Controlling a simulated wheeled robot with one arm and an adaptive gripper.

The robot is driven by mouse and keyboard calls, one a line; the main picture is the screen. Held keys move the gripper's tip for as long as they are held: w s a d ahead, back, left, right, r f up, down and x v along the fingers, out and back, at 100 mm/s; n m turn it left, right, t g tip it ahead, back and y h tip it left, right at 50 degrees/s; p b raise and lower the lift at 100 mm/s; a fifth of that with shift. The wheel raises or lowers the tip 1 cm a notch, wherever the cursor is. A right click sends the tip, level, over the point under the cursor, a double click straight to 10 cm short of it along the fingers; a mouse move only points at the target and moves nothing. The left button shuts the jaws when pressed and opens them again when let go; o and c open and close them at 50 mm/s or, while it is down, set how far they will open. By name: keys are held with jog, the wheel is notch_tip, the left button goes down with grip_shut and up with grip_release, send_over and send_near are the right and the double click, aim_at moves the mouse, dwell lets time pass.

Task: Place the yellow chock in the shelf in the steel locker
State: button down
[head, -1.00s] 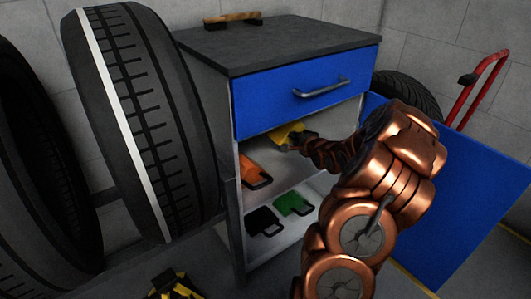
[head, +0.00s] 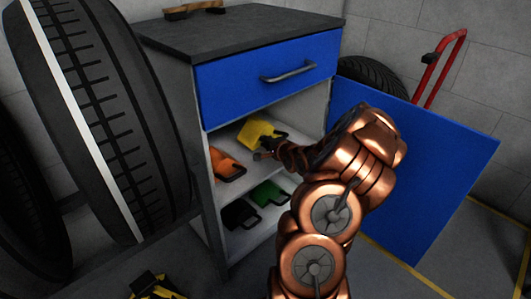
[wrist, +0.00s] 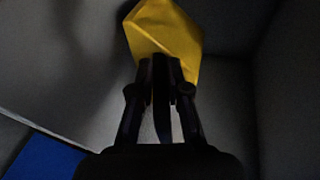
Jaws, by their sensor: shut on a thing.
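The yellow chock (head: 258,131) is inside the steel locker (head: 213,215), in the upper compartment under the blue drawer. My gripper (head: 266,154) reaches in through the open front and is shut on the chock's dark handle. In the wrist view, the fingers (wrist: 162,72) are close together at the near end of the yellow chock (wrist: 165,28), over a grey surface. I cannot tell whether the chock touches the shelf or hangs just above it.
An orange chock (head: 222,162) lies left of the yellow one. A green chock (head: 266,192) and a black chock (head: 238,214) lie in the lower compartment. The blue door (head: 430,165) stands open at right. A large tire (head: 105,120) stands close at left.

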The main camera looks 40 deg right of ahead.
jog(key=shift+f+b, duration=0.75)
jog(key=shift+f, duration=0.95)
jog(key=c, duration=1.1)
grip_release()
jog(key=shift+f, duration=0.1)
jog(key=shift+c, duration=0.2)
